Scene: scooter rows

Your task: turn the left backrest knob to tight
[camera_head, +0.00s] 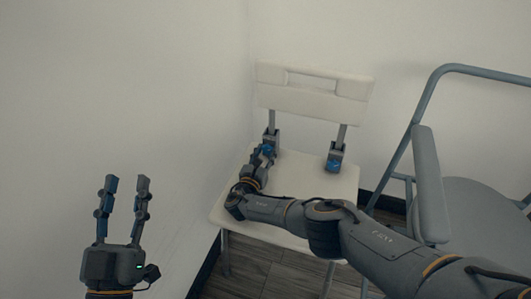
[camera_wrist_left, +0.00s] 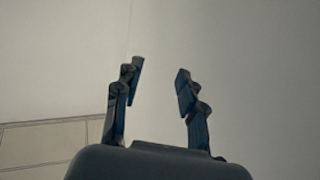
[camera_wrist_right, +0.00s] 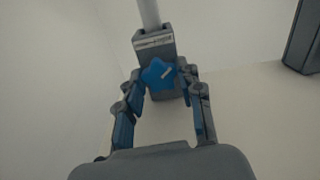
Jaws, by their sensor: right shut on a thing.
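The white chair's backrest (camera_head: 312,95) stands on two posts with grey brackets. The left backrest knob (camera_wrist_right: 158,74) is blue and star-shaped with a pale line mark, on the grey bracket (camera_wrist_right: 154,45). In the head view the left knob (camera_head: 267,150) is partly covered by my right gripper (camera_head: 264,156). My right gripper, in its wrist view (camera_wrist_right: 163,80), is shut on the left knob, with a finger on each side. The right knob (camera_head: 334,165) is blue on the other bracket. My left gripper (camera_head: 127,182) is open and empty, away from the chair.
The white seat (camera_head: 300,180) lies below the backrest, with my right arm across its front. A grey-blue chair with an armrest (camera_head: 431,185) stands close on the right. The white wall (camera_head: 120,80) runs along the left. The wooden floor (camera_head: 250,275) shows below the seat.

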